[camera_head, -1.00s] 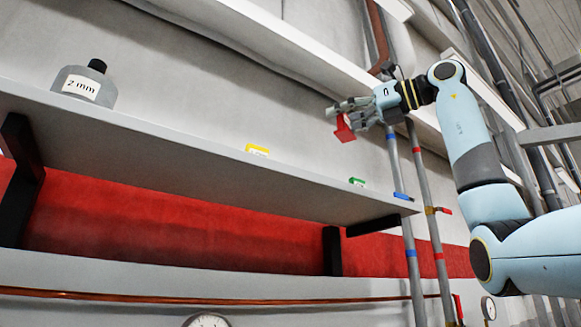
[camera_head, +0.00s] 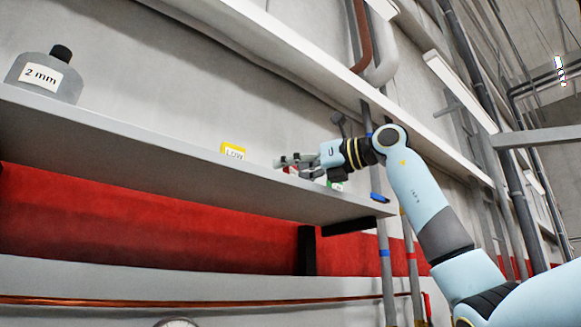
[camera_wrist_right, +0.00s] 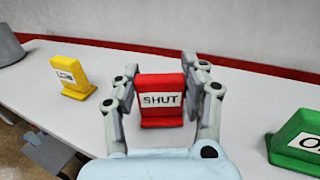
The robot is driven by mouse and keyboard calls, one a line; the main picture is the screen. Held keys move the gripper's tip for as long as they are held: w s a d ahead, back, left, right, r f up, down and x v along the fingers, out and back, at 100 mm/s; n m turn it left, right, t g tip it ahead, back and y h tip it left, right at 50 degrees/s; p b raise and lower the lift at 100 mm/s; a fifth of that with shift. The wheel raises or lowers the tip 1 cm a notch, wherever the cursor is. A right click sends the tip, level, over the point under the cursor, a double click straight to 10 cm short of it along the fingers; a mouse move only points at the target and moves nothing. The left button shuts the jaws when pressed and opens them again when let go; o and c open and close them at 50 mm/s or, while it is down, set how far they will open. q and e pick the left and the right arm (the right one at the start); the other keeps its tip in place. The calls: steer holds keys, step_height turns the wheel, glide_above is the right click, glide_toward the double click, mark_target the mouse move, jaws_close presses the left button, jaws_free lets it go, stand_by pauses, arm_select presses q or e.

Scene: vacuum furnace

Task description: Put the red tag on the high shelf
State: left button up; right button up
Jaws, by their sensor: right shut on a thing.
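The red tag (camera_wrist_right: 160,97) reads "SHUT" and stands upright between the fingers of my right gripper (camera_wrist_right: 165,85) in the wrist view. My right gripper is shut on it. In the head view the right gripper (camera_head: 292,163) is low at the high shelf (camera_head: 130,143), between the yellow and green tags, and only a sliver of the red tag (camera_head: 289,170) shows. The tag's foot is at or very near the white shelf top; I cannot tell whether it touches. My left gripper is not in view.
A yellow tag (camera_head: 233,152) reading "LOW" stands left of my gripper. A green tag (camera_wrist_right: 296,142) is close on the right, with a blue piece (camera_head: 380,198) at the shelf end. A grey bottle (camera_head: 46,78) marked "2 mm" stands far left.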

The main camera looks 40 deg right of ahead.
steer(key=shift+f, duration=0.15)
steer(key=o, duration=1)
steer(key=shift+s+d, duration=0.1)
steer(key=shift+s, duration=0.05)
steer(key=shift+b+v, duration=3.1)
steer(key=shift+v, duration=2.8)
